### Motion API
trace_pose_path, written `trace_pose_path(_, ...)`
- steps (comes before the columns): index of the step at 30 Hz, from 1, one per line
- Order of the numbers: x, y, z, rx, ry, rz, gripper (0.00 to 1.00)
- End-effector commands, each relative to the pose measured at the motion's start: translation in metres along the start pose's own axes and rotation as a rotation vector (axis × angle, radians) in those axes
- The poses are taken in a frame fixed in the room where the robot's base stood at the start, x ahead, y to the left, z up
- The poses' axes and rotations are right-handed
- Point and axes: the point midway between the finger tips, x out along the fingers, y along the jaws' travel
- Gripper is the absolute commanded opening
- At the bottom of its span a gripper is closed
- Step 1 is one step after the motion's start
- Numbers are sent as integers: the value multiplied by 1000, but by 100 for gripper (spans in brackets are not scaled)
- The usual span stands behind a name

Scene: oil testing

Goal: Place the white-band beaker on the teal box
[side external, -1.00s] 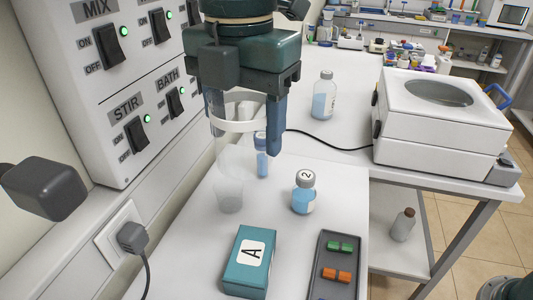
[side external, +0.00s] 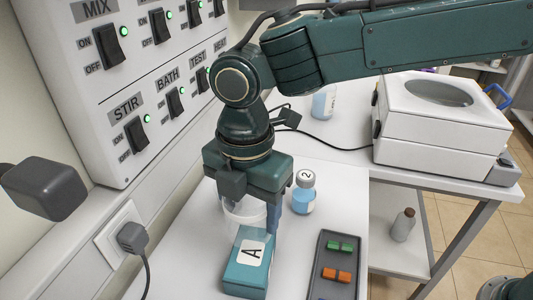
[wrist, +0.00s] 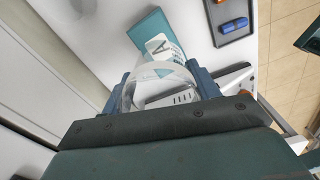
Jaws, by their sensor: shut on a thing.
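The white-band beaker is clear with a white band (side external: 240,214). My gripper (side external: 248,212) is shut on it, above the white bench and just behind the teal box. The teal box (side external: 238,276), with a white "A" label on top, lies flat on the bench. Much of the beaker is hidden by my gripper or hard to see in the side view, so I cannot tell whether its base touches anything. In the wrist view, the beaker's band (wrist: 160,69) sits between my fingers (wrist: 164,82), and the teal box (wrist: 147,28) lies just beyond, its label partly overlapped.
A small bottle (side external: 303,198) marked 2 stands right of my gripper. A grey tray (side external: 325,291) with green and orange blocks lies right of the box. A blue-liquid bottle (side external: 323,104) stands behind, near a white machine (side external: 425,140). The switch panel (side external: 110,80) rises at left.

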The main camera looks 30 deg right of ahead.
Motion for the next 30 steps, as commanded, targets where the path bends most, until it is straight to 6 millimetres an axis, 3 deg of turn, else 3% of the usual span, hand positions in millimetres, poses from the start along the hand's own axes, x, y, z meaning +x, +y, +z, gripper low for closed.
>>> trace_pose_path(13, 18, 0, 0, 0, 0, 0, 36)
trace_pose_path(24, 54, 0, 0, 0, 0, -1, 36)
trace_pose_path(30, 56, 0, 0, 0, 1, 1, 36)
